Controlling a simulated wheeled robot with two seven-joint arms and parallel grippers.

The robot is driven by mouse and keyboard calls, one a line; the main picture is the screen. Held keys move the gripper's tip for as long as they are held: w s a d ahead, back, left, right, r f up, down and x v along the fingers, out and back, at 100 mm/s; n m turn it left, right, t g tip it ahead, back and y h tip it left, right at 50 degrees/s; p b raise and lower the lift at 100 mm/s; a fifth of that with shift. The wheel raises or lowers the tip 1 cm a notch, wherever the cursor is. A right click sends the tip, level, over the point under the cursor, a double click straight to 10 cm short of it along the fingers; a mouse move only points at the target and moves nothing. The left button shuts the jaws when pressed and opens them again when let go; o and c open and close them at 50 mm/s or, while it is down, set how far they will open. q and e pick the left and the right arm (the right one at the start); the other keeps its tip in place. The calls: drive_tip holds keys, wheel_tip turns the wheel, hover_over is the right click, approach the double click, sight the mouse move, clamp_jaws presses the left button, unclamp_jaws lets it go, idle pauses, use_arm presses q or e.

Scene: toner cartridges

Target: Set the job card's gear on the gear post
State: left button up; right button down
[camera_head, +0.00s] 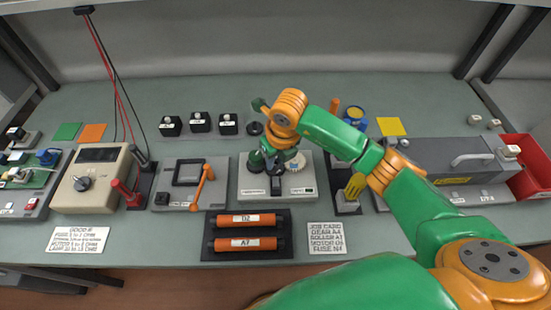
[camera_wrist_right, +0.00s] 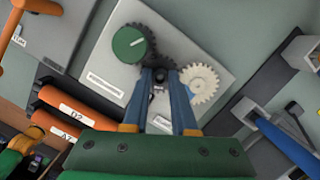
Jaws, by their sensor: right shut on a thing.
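My right gripper (camera_wrist_right: 162,78) points down over the pale gear plate (camera_wrist_right: 103,84), its two blue fingers shut on a small dark gear (camera_wrist_right: 160,64). The held gear sits between a dark gear with a green cap (camera_wrist_right: 130,44) and a white gear (camera_wrist_right: 200,83). I cannot tell whether it touches them or is fully down; the fingers hide the post. In the head view the right gripper (camera_head: 276,168) is over the same plate, between the green-capped gear (camera_head: 256,161) and the white gear (camera_head: 297,161). The job card (camera_head: 326,238) lies at the front; its small print mentions a gear.
A dark tray with orange rollers (camera_head: 246,243) lies in front of the plate. An orange-handled unit (camera_head: 188,183) stands left and a grey machine (camera_head: 447,160) right. Black blocks (camera_head: 199,122) and a dark disc (camera_head: 254,128) lie behind. The back of the bench is mostly clear.

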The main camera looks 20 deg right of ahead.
drive_tip(key=shift+f+b, duration=0.1)
drive_tip(key=shift+b, duration=0.25)
idle(0.7)
drive_tip(key=c, duration=0.6)
unclamp_jaws()
drive_tip(key=shift+c, duration=0.2)
wheel_tip(320, 180, up, 7)
drive_tip(key=s+b, duration=0.1)
drive_tip(key=shift+s+d, duration=0.2)
